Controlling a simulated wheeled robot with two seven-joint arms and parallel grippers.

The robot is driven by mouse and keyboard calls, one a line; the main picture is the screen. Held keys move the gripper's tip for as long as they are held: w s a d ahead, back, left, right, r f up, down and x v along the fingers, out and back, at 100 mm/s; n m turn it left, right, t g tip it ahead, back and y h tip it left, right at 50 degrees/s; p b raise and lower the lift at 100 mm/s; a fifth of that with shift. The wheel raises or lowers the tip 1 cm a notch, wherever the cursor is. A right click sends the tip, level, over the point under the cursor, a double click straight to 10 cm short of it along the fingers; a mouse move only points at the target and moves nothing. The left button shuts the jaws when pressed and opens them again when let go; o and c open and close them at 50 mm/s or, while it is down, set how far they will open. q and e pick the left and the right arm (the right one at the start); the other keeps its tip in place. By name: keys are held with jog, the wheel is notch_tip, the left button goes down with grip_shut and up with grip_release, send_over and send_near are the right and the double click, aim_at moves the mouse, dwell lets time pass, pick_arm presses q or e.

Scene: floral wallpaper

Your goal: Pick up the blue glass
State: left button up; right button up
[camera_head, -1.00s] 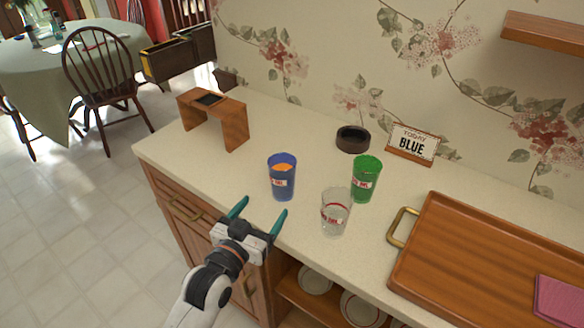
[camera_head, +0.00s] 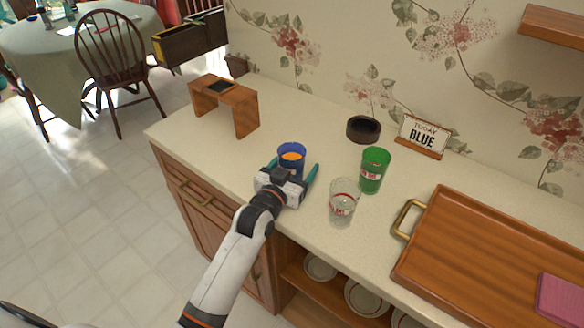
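The blue glass (camera_head: 292,149) stands upright on the counter with something orange inside. Its lower part is hidden behind my gripper. My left gripper (camera_head: 293,168) is open at the near side of the glass, with one teal finger to the left of it and one to the right. I cannot tell whether the fingers touch it. A sign (camera_head: 422,137) at the wall reads "TODAY BLUE". My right gripper is not in view.
A clear glass (camera_head: 342,203) and a green glass (camera_head: 373,172) stand close on the right. A dark round bowl (camera_head: 363,130), a small wooden stand (camera_head: 240,97) and a wooden tray (camera_head: 480,255) are also on the counter (camera_head: 300,112).

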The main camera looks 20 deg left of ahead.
pick_arm(q)
jog(key=shift+c, duration=0.2)
jog(key=shift+w, duration=0.1)
jog(key=c, duration=1.3)
jog(key=shift+o, duration=0.2)
jog(key=shift+r, duration=0.1)
